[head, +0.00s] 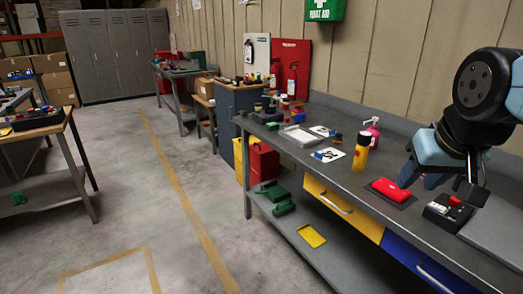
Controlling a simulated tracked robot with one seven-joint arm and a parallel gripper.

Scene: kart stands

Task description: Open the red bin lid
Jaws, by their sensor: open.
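A red bin (264,163) stands at the far end of the long grey workbench, beside a yellow bin (240,165). It is small in view and partly hidden by the bench. I cannot tell how its lid sits. My gripper (440,181) is at the right of the head view, open, low over the near part of the bench. It is well apart from the red bin. My arm hides part of the gripper, and nothing shows held in it.
The grey workbench (300,158) carries a red object on a dark mat (409,202), a black box with a red top (447,212), a yellow bottle (362,151) and a pink dispenser (373,133). Green pieces (273,191) lie on its lower shelf.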

